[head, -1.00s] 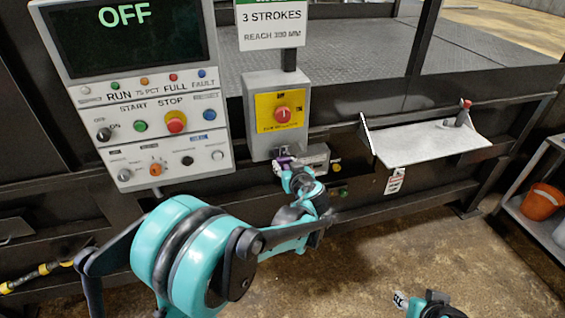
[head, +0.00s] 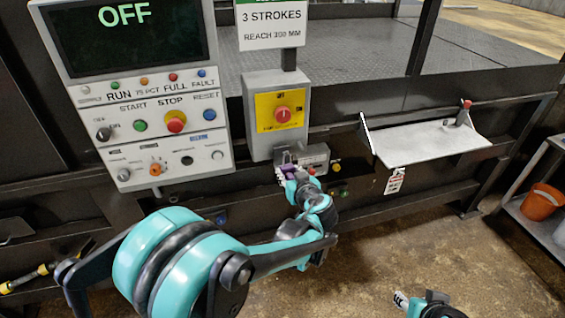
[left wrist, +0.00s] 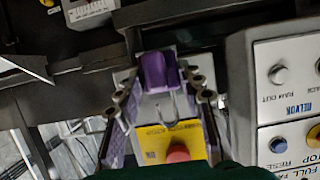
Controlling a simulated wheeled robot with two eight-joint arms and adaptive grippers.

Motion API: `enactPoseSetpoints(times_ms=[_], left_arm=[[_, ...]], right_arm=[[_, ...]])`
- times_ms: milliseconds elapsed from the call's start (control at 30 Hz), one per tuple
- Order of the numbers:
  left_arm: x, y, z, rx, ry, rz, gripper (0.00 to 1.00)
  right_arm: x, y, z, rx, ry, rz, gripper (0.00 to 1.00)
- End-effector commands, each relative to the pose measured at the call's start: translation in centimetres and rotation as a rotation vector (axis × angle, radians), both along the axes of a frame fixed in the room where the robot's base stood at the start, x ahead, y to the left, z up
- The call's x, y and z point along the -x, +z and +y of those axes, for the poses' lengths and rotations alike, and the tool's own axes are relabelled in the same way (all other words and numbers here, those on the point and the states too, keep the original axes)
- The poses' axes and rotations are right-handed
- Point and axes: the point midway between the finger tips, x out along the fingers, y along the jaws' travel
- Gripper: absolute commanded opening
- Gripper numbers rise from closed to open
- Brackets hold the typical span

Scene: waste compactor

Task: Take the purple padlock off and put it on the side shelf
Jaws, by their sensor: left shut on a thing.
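The purple padlock (left wrist: 154,72) shows between the two fingers of my left gripper (left wrist: 158,85) in the left wrist view. Its metal shackle points toward the yellow plate (left wrist: 172,140) with the red knob. In the head view the padlock (head: 287,168) is a small purple patch just below the grey switch box (head: 262,137), partly hidden by my left gripper (head: 288,172), which is shut on it. I cannot tell whether the shackle is clear of the box. The pale side shelf (head: 425,143) is to the right. My right gripper (head: 401,300) is low at the right, its jaws unclear.
A red-topped object (head: 463,113) stands on the shelf's right end. A small grey unit (head: 314,158) is just right of the padlock. The control panel (head: 160,125) is at the left. An orange bucket (head: 541,201) sits on a rack at far right. Most of the shelf is bare.

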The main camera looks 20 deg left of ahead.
Motion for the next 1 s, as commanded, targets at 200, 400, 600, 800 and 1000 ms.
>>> enactPoseSetpoints(times_ms=[200, 400, 600, 800, 1000], left_arm=[[0.8, 0.0, -0.6, 0.0, -0.002, 0.0, 0.14], [1.4, 0.0, -1.0, 0.0, -0.001, 0.0, 0.14], [1.7, 0.0, -1.2, -0.001, 0.0, 0.001, 0.14], [1.7, 0.0, -1.2, 0.0, -0.001, 0.0, 0.14], [1.8, 0.1, -1.4, 0.0, -0.003, 0.0, 0.14]], right_arm=[[0.0, 0.0, 0.0, 0.0, 0.0, 0.0, 0.4], [0.0, 0.0, 0.0, 0.0, 0.0, 0.0, 0.4], [0.0, 0.0, 0.0, 0.0, 0.0, 0.0, 0.4], [0.0, 0.0, 0.0, 0.0, 0.0, 0.0, 0.4], [0.0, -0.1, 0.0, 0.0, 0.0, 0.0, 0.4]])
